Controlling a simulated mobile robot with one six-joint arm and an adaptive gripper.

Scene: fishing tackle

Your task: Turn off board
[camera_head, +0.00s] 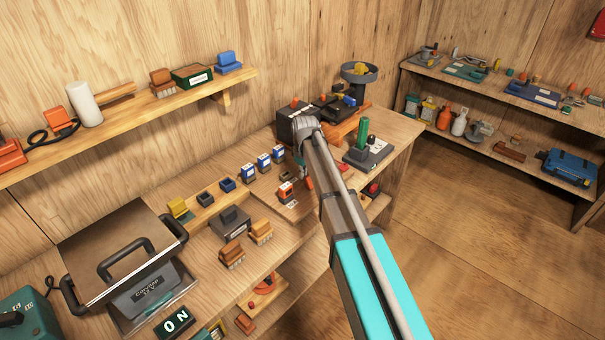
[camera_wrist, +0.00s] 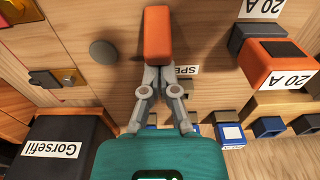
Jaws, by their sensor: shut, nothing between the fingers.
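In the wrist view, an orange block-like knob (camera_wrist: 157,35), perhaps a switch lever, stands on a wooden board (camera_wrist: 112,88). My gripper (camera_wrist: 160,72) is shut and empty, its fingertips together at the near end of the knob; whether they touch it I cannot tell. A label starting "SPE" lies beside the fingers, partly hidden. In the head view, the board (camera_head: 263,187) lies on the workbench, with my arm covering part of it and my fingertips mostly hidden.
An orange "20 A" block (camera_wrist: 278,65) sits right of my fingers, with blue-and-white blocks (camera_wrist: 231,134) below. A black "Gorsefil" box (camera_wrist: 66,145) is at lower left. In the head view, a dark box (camera_head: 297,122) stands behind my wrist. The floor at right is clear.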

